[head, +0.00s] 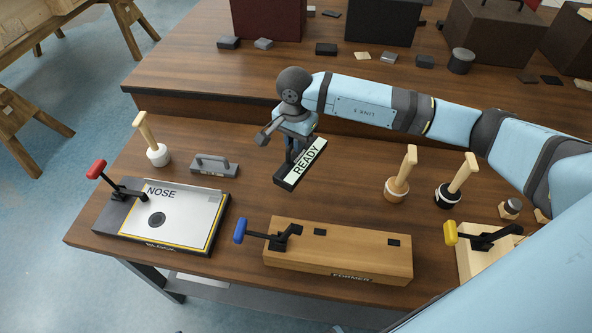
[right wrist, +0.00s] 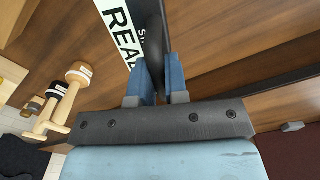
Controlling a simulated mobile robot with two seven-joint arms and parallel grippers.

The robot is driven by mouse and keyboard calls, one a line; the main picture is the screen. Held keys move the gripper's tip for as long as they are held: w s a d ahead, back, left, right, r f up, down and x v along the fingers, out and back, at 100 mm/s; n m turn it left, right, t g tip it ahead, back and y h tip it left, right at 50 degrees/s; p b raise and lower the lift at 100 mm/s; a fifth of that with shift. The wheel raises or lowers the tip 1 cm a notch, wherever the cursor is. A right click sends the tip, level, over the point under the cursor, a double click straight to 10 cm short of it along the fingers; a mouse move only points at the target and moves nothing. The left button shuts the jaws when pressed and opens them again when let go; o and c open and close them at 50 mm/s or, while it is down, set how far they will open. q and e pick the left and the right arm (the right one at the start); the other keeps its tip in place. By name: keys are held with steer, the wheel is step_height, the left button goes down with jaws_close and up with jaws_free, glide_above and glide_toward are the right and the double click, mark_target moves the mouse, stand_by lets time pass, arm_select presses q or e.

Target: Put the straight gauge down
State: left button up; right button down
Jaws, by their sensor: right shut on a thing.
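My right gripper (head: 294,146) points down over the middle of the bench. It is shut on a thin dark upright piece, which I take to be the straight gauge; the piece also shows between the fingers in the right wrist view (right wrist: 153,45). Its lower end is at the dark block with the white READY label (head: 307,160); I cannot tell whether it rests on the block or hangs just above it. The READY label also shows beside the fingers in the right wrist view (right wrist: 122,30). My left gripper is not in view.
A grey handled tool (head: 215,165) lies to the left. The NOSE plate (head: 200,212) with a red clamp and the wooden FORMER block (head: 340,255) with a blue clamp stand in front. Wooden-handled tools (head: 398,180) stand to the right. A raised shelf with boxes (head: 368,20) is behind.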

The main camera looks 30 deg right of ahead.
mark_target(295, 160)
step_height(295, 160, down, 7)
steer(key=shift+f+p, duration=0.15)
steer(key=shift+p, duration=0.2)
step_height(295, 160, down, 5)
steer(key=shift+w+r+p, duration=0.1)
steer(key=shift+p, duration=0.2)
steer(key=c, duration=1.1)
jaws_free()
steer(key=shift+c, duration=0.2)
steer(key=shift+r, duration=0.1)
step_height(295, 160, up, 12)
steer(key=shift+f+b, duration=0.1)
steer(key=shift+b, duration=0.95)
